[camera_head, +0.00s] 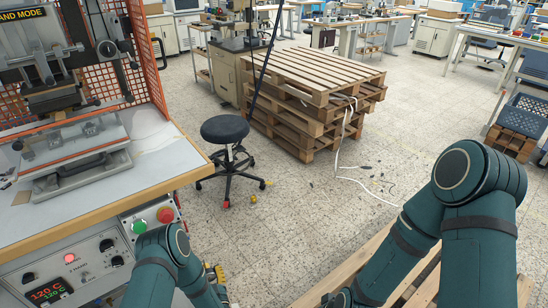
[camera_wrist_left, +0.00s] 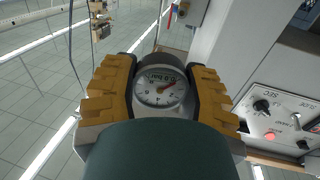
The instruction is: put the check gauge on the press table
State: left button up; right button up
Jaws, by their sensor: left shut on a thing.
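The press table (camera_head: 155,150) has a pale top with a wooden edge, at the left. My right arm comes in at the right, with its gripper out of view.
The press (camera_head: 75,140) with its metal bed stands on the table, backed by an orange mesh guard (camera_head: 150,60). The control panel (camera_head: 80,262) with green and red buttons is on the table's front. A black stool (camera_head: 225,129) and stacked pallets (camera_head: 310,85) stand beyond. The table's right front top is bare.

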pick_arm(q)
jog(key=w+d+r+m+h, duration=0.1)
jog(key=w+r+m+h, duration=0.1)
jog(key=r, duration=1.5)
jog(key=w+d+r+m+t+h, duration=0.1)
jog(key=w+d+r+m+h, duration=0.1)
jog(key=r, duration=1.6)
jog(key=w+m+h, duration=0.1)
jog(key=w+h, duration=0.1)
jog(key=h, duration=0.1)
jog(key=shift+w+r+t+h, duration=0.25)
jog(key=shift+r+t+h, duration=0.05)
jog(key=shift+r, duration=0.05)
jog(key=shift+s+d, duration=0.1)
jog(key=shift+d, duration=0.05)
